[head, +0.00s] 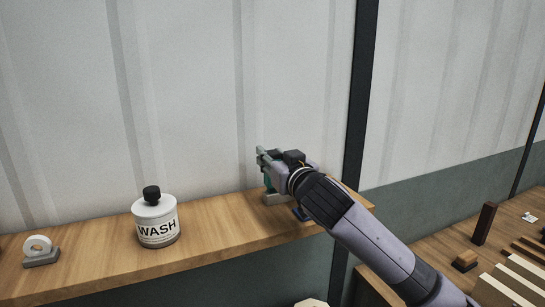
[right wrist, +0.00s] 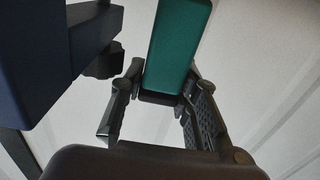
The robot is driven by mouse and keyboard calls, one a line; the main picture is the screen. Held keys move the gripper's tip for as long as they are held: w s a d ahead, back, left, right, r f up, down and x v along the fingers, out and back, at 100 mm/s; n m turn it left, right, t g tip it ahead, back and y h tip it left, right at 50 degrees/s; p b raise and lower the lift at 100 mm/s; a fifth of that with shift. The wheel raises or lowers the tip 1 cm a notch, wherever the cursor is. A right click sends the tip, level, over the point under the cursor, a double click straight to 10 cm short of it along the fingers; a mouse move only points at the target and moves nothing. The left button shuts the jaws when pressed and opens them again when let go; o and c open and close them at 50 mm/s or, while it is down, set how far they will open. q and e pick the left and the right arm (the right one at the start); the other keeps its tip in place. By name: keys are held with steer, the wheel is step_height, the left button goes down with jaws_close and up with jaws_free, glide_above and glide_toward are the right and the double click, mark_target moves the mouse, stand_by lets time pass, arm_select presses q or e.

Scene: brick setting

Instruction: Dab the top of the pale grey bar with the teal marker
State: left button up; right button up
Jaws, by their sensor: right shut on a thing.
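My right gripper (head: 264,160) is over the right part of the wooden shelf and shut on the teal marker (head: 268,184). In the right wrist view the marker (right wrist: 178,45) is a plain teal block running up from between the fingers (right wrist: 160,115). A pale grey bar (head: 275,199) lies on the shelf just below the marker in the head view. The gripper and arm hide part of this area, and I cannot tell whether marker and bar touch. My left gripper is not in view.
The wooden shelf (head: 100,270) runs along a corrugated wall. A white WASH bottle (head: 155,222) and a white ring on a grey base (head: 41,259) stand to the left. A dark blue thing (head: 300,213) lies partly hidden by my arm. Wooden pieces (head: 466,260) lie at right.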

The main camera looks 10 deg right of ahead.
steer(key=shift+r+p, duration=2.45)
steer(key=shift+r, duration=0.75)
